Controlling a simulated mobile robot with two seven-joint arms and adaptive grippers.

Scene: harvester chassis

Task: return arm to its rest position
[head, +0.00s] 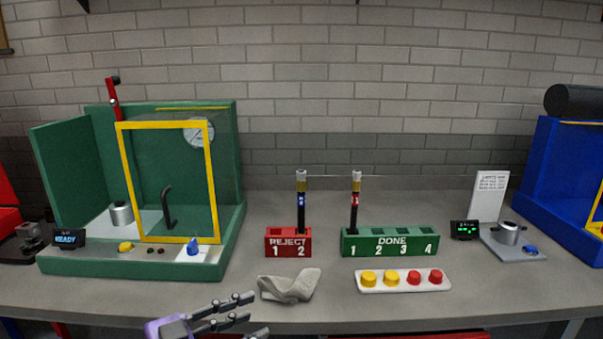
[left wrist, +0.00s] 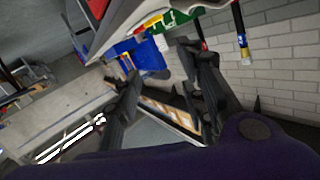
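My left gripper (head: 250,315) is at the bottom of the head view, in front of the bench's front edge and below the grey cloth. Its two dark fingers are spread apart with nothing between them. The left wrist view also shows its two fingers (left wrist: 160,65) apart and empty, with the scene tilted behind them. The purple part of my left wrist shows behind the fingers. My right arm and right gripper do not show in either view.
A grey cloth (head: 288,286) lies on the bench near its front edge (head: 330,322). Behind it stand a red REJECT rack (head: 288,252) and a green DONE rack (head: 390,253), each holding one upright rod. A tray of caps (head: 403,291) lies right, a green enclosure (head: 75,170) left.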

